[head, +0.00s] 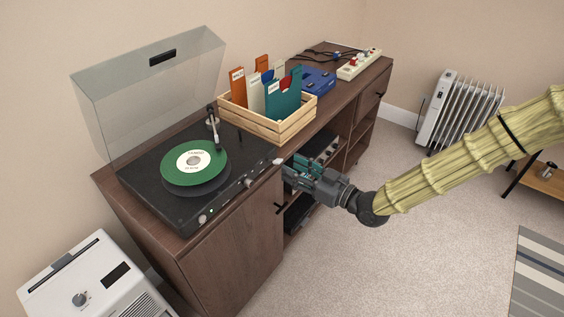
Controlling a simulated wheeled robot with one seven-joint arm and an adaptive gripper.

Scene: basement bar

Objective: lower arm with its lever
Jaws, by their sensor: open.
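A black turntable (150,178) with its clear lid (150,85) raised sits on the wooden cabinet. A green record (180,168) with a white label lies on the platter. The slim tonearm (215,128) stands at the back right of the deck, and its head end appears over the record's right edge. I cannot tell whether it touches the record. The tonearm's lever is too small to make out. My gripper (284,168) is open and empty at the cabinet's front edge, right of the turntable and apart from the tonearm.
A wooden crate (247,128) of record sleeves stands close behind the turntable's right side. Beyond it are a blue box (318,80) and a power strip (360,64). Open shelves with equipment lie below my gripper. A white appliance (95,285) stands front left.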

